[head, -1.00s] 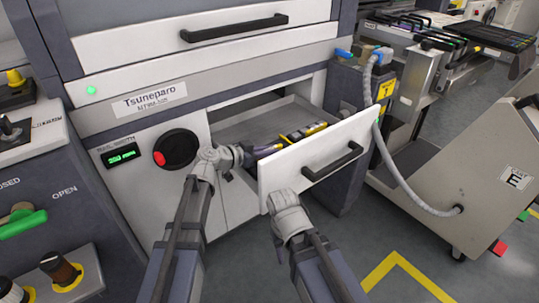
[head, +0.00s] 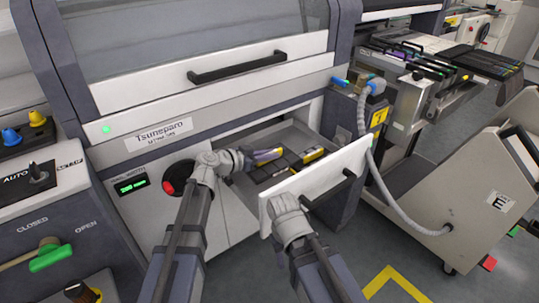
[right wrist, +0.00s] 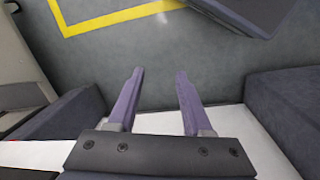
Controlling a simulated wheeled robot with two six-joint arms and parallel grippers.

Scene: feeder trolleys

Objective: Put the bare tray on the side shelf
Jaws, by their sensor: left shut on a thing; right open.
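A drawer (head: 335,178) with a white front and dark handle stands open below the machine. Several dark pieces with yellow edges (head: 313,155) lie inside it. My left gripper (head: 272,155) reaches over the drawer from the left; its purple fingers are shut on a small dark, yellow-edged piece, mostly hidden by the fingers. My right gripper (head: 288,208) is in front of the drawer front. In the right wrist view its fingers (right wrist: 160,85) are apart with nothing between them, above grey floor. I cannot pick out a bare tray or side shelf for certain.
A red-and-black knob (head: 178,178) is left of the drawer. A grey hose (head: 375,170) hangs to the right, beside a wheeled trolley (head: 470,190). A feeder rack (head: 430,70) is at upper right. Floor with a yellow line (head: 395,278) is clear in front.

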